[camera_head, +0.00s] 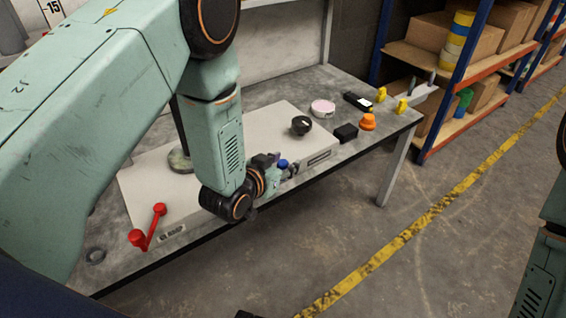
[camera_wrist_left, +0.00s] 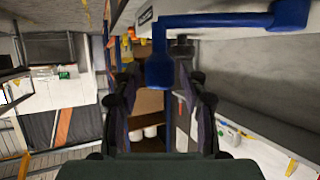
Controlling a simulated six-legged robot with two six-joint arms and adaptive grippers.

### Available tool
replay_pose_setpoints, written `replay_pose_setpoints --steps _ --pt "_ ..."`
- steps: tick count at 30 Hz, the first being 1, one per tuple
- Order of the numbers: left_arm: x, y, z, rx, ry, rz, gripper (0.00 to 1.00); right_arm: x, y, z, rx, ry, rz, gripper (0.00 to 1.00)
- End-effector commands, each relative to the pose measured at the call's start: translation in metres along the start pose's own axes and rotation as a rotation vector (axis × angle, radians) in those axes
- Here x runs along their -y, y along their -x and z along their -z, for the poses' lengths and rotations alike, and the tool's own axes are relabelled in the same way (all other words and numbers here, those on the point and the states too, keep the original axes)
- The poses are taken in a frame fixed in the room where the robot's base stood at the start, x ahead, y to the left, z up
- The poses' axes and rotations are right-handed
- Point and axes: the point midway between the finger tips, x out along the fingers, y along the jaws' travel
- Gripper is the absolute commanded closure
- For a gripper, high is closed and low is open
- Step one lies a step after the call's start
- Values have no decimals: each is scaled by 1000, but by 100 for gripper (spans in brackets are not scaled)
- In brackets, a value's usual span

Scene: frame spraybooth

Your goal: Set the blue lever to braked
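The blue lever shows in the left wrist view as a bar (camera_wrist_left: 215,20) with a knob at each end. The nearer blue knob (camera_wrist_left: 160,70) is between the spread fingers of my left gripper (camera_wrist_left: 160,90). I cannot tell whether the fingers touch it. In the head view the lever's blue knob (camera_head: 283,163) shows at the front of a pale panel box (camera_head: 255,125), beside my left gripper (camera_head: 285,173). The rest of the lever is mostly hidden there by the gripper. The lever's setting is not readable.
A red lever (camera_head: 150,228) stands at the box's left front. On the bench are a black knob (camera_head: 301,125), a pink-topped round thing (camera_head: 323,107), an orange button (camera_head: 368,122) and a black block (camera_head: 346,133).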

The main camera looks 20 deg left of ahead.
Motion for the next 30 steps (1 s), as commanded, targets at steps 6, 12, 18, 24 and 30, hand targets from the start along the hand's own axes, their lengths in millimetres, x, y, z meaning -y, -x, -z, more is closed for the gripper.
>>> replay_pose_setpoints --steps 6,12,18,24,30 --pt "0 0 0 0 0 0 78 0 0 0 0 0 0 50" --pt "0 0 0 0 0 0 95 0 0 0 0 0 0 50" --pt "0 0 0 0 0 0 100 0 0 0 0 0 0 50" --pt "0 0 0 0 0 0 100 0 0 0 0 0 0 50" --pt "0 1 0 0 -2 -7 100 0 1 0 0 0 0 50"
